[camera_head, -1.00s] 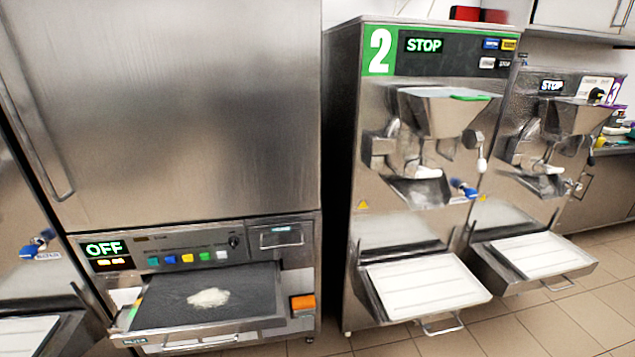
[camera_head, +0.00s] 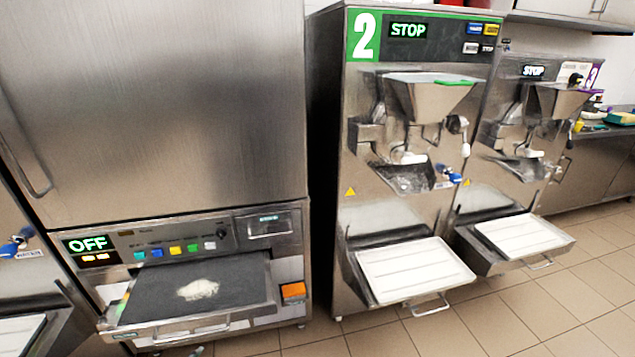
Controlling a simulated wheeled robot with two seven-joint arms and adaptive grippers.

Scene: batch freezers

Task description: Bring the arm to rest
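Neither of my arms nor grippers can be made out in the head view, so their pose and finger state are hidden. In front of me stands a tall steel cabinet (camera_head: 160,110) with a lit OFF display (camera_head: 87,245) and a row of coloured buttons. A dark tray (camera_head: 150,290) at its front holds a small pale heap (camera_head: 198,289). To its right stands the batch freezer marked 2 (camera_head: 365,35), showing STOP. A third machine (camera_head: 533,71), also showing STOP, is farther right.
White-topped shelves jut out below machine 2 (camera_head: 415,270) and the third machine (camera_head: 522,235). An orange block (camera_head: 293,291) is right of the dark tray. A counter (camera_head: 610,132) with small items is at the far right. Tiled floor (camera_head: 540,310) is clear at the lower right.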

